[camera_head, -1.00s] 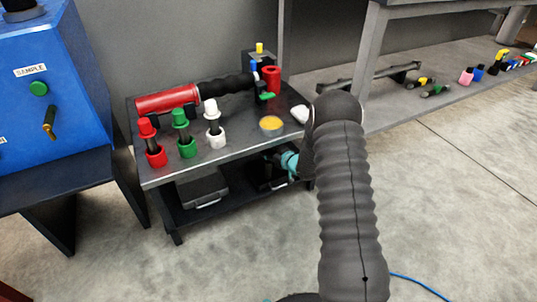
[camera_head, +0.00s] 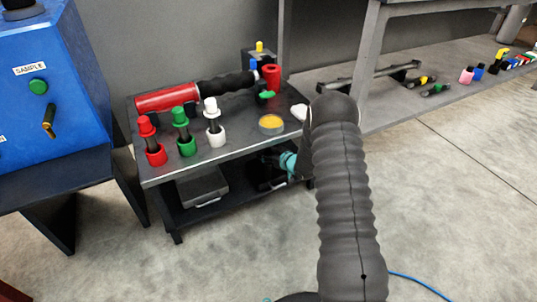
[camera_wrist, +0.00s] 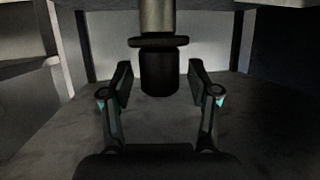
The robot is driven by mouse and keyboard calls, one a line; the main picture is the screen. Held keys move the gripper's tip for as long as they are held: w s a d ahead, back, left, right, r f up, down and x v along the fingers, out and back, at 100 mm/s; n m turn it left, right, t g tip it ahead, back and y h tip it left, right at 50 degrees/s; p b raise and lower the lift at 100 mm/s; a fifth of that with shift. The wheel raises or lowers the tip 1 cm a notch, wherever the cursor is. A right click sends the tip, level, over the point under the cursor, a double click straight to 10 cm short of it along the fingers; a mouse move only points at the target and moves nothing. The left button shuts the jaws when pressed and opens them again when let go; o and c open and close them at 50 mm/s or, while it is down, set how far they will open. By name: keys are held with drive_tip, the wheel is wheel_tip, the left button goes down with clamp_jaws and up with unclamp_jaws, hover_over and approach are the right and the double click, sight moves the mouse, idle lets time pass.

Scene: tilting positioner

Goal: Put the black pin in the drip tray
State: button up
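In the wrist view a black cylinder with a dark collar and a pale metal shaft above it, which looks like the black pin (camera_wrist: 160,72), stands between my fingers. My gripper (camera_wrist: 160,86) is open. One finger is on each side of the black part, with a visible gap on both sides. In the head view my gripper's teal and black end (camera_head: 287,164) shows low at the right end of the cart, partly hidden by my arm. The pin cannot be made out there. I cannot tell which thing is the drip tray.
The cart top (camera_head: 245,138) holds red (camera_head: 155,155), green (camera_head: 187,146) and white (camera_head: 217,136) holders, a red-and-black tool (camera_head: 168,98) and a round yellow-topped dish (camera_head: 271,124). A grey flat box (camera_head: 203,187) sits on the lower shelf. A blue machine (camera_head: 60,85) stands left.

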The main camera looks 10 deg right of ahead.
drive_tip(key=shift+r, duration=0.2)
drive_tip(key=p+v, duration=0.1)
drive_tip(key=v, duration=1.1)
